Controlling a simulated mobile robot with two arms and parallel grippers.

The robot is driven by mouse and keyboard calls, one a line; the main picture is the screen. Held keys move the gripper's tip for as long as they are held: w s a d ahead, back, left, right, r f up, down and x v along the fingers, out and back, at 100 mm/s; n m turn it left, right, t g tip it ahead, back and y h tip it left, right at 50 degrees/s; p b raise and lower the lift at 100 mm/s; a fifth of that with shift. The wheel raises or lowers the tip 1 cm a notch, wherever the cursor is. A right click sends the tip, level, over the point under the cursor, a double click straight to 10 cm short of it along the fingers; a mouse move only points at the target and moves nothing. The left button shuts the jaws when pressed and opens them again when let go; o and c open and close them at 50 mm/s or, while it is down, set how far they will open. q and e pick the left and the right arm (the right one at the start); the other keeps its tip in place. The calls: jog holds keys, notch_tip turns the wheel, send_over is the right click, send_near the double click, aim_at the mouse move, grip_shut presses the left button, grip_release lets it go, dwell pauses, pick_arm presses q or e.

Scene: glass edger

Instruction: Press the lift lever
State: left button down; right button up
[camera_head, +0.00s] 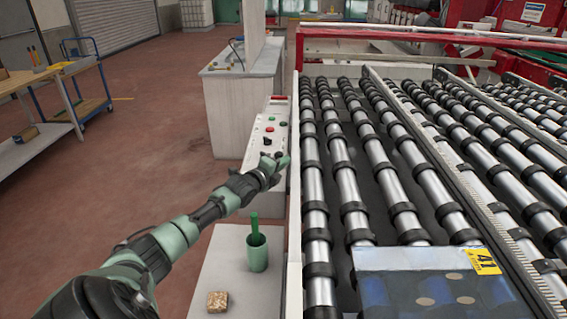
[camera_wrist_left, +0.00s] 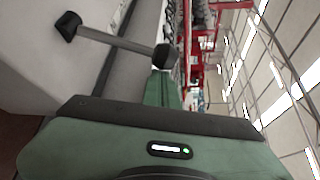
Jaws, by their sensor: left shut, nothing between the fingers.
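My left arm comes in from the lower left in the head view. Its gripper (camera_head: 275,161) is shut and empty over the near part of the white control panel (camera_head: 254,146). In the left wrist view, a lever (camera_wrist_left: 118,42) has a grey rod with a black piece at each end. One black end (camera_wrist_left: 165,56) appears just beyond the green tip of my left gripper (camera_wrist_left: 163,88). I cannot tell whether they touch. In the head view the lever is hidden or too small to make out by the gripper. My right gripper is not in view.
The panel has red, green and black controls (camera_head: 267,142). A roller conveyor (camera_head: 345,170) runs along its right, with a glass pane (camera_head: 430,285) in front. A green cup (camera_head: 256,252) and a small brown block (camera_head: 217,301) stand on a white surface nearby. Open floor lies left.

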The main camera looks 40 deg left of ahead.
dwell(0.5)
pick_arm(q)
jog(key=s+a+r+n+t+y+b, duration=0.1)
jog(key=s+a+n+t+b, duration=0.4)
jog(key=n, duration=0.6)
jog(key=shift+s+a+r+n+y+b, duration=0.3)
jog(key=shift+s+a+y+b, duration=0.65)
jog(key=shift+a+b, duration=1.1)
jog(key=shift+s+d, duration=0.1)
jog(key=shift+d, duration=0.15)
jog(key=shift+f+b, duration=0.15)
jog(key=shift+b, duration=0.15)
